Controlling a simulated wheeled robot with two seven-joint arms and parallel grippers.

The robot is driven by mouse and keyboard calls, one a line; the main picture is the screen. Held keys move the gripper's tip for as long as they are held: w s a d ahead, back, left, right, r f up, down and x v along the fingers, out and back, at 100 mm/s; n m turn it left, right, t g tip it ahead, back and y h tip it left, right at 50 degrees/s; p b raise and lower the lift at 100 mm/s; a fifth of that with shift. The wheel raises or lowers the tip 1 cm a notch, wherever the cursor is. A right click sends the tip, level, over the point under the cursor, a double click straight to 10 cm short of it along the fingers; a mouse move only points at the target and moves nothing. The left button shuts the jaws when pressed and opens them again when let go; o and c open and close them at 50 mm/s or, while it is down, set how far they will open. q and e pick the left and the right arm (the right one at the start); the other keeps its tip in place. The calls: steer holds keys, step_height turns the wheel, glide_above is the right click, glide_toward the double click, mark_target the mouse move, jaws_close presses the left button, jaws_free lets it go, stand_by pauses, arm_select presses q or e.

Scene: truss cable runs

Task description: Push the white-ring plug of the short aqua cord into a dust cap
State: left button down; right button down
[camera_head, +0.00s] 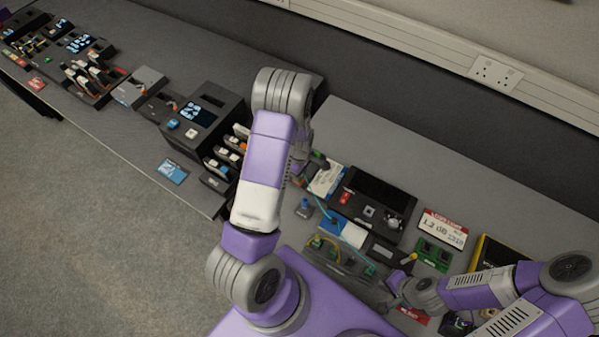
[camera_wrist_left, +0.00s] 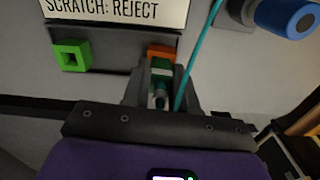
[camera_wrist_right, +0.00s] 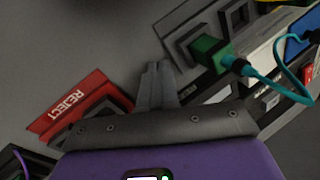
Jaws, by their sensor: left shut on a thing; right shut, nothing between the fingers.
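My left gripper (camera_wrist_left: 160,88) is shut on a dark green plug (camera_wrist_left: 161,72) with a pale band, close to an orange-red dust cap (camera_wrist_left: 162,51). Whether plug and cap touch I cannot tell. A green square cap (camera_wrist_left: 72,56) sits left of it on the same dark holder. The aqua cord (camera_wrist_left: 190,65) runs up beside the fingers, and it also shows in the head view (camera_head: 322,208). In the head view the left gripper is mostly hidden behind my arm. My right gripper (camera_wrist_right: 157,68) is shut and empty, left of a green connector (camera_wrist_right: 207,50) with an aqua cord (camera_wrist_right: 268,80).
A "SCRATCH: REJECT" sign (camera_wrist_left: 120,10) stands behind the caps, and a blue cylinder (camera_wrist_left: 287,17) lies at right. A red REJECT label (camera_wrist_right: 75,107) is left of the right gripper. A dark device (camera_head: 380,190) and a white-and-red card (camera_head: 443,228) lie on the bench.

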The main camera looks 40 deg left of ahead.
arm_select(q)
steer(key=c, duration=0.8)
jaws_free()
steer(key=shift+r+p, duration=1.95)
steer(key=shift+r, duration=0.55)
arm_select(e)
steer(key=shift+r, duration=1.85)
arm_select(q)
step_height(320, 180, up, 4)
steer(key=p, duration=0.3)
arm_select(e)
step_height(320, 180, up, 3)
steer(key=shift+r, duration=0.1)
